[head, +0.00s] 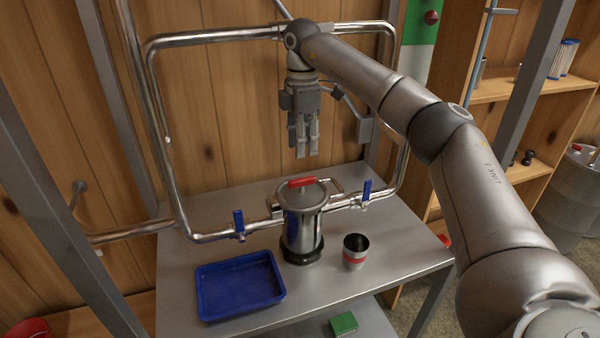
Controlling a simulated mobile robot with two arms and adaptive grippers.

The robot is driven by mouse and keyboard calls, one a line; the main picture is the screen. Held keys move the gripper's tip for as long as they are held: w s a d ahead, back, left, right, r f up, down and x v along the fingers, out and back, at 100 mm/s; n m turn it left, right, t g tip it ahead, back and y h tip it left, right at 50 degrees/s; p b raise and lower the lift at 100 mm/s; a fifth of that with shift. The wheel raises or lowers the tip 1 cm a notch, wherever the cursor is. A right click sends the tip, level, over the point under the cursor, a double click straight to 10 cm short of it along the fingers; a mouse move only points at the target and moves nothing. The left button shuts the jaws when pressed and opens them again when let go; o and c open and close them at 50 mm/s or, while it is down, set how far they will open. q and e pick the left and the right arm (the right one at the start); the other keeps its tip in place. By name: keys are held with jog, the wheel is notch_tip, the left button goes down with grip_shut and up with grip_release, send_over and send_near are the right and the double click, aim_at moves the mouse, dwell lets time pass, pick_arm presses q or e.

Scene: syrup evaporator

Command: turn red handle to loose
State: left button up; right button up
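The red handle (301,183) lies across the lid of a steel canister (303,228) that stands on the metal table. My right gripper (304,152) hangs above the handle, fingers pointing down, apart from it. Its fingers look close together, but the view is too small to show whether they are shut. Nothing can be seen held in it. My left gripper is not in the picture.
Pipes with blue valve levers (239,222) (367,189) run on both sides of the canister. A blue tray (239,285) and a grey cup with a red band (355,252) stand in front on the table (178,268). Wooden shelves (501,87) stand at the right.

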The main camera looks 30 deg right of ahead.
aim_at(302, 178)
notch_tip(302, 178, down, 8)
jog(key=shift+f+p, duration=0.25)
jog(key=shift+p, duration=1)
jog(key=shift+f, duration=0.5)
grip_shut()
